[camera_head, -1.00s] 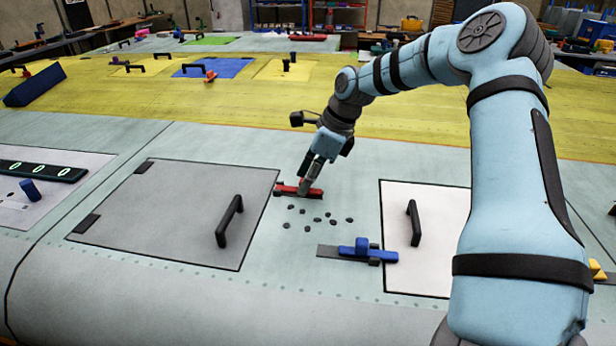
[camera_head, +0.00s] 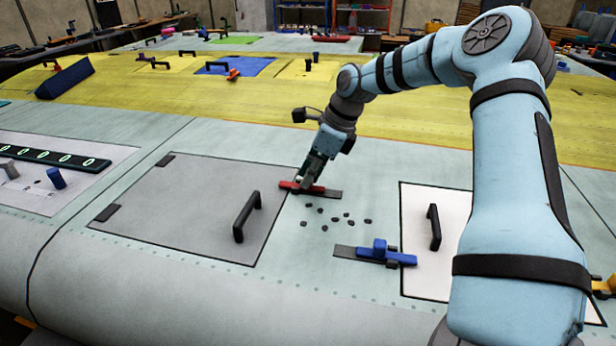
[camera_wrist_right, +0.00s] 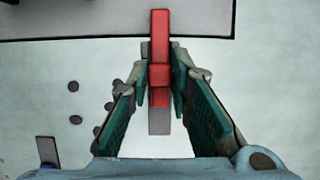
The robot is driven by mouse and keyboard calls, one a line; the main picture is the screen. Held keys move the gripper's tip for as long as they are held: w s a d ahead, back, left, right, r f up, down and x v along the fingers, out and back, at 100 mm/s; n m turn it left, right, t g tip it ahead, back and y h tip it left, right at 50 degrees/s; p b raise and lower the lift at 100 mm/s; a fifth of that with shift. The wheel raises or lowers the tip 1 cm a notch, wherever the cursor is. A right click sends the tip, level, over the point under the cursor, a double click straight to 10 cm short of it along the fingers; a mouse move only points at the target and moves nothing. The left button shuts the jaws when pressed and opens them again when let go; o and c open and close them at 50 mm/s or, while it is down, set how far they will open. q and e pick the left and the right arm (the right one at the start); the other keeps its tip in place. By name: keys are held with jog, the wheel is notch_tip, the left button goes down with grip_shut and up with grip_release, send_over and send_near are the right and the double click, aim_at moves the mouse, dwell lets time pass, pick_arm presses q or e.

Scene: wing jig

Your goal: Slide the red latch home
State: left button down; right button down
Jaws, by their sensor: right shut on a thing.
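The red latch (camera_head: 318,189) sits on a grey track (camera_head: 335,194) beside the right edge of the grey panel (camera_head: 190,195). Its left end reaches over the panel's edge, and bare track shows at its right end. In the right wrist view the red latch (camera_wrist_right: 160,25) overlaps the panel's dark border at the top, with grey track (camera_wrist_right: 160,122) below it. My right gripper (camera_head: 306,182) is shut on the latch's raised middle block, with one finger at each side in the right wrist view (camera_wrist_right: 160,76). My left gripper is out of view.
Several small dark pieces (camera_head: 348,215) lie loose just in front of the red latch. A blue latch (camera_head: 380,252) sits nearer, beside a white panel (camera_head: 420,265) with a black handle. Another black handle (camera_head: 247,215) stands on the grey panel.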

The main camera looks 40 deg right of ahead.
jog(key=c, duration=1.5)
grip_release()
jog(key=shift+w+a, duration=0.15)
jog(key=shift+w, duration=0.05)
jog(key=shift+o, duration=0.2)
jog(key=shift+r, duration=0.1)
jog(key=v, duration=1.2)
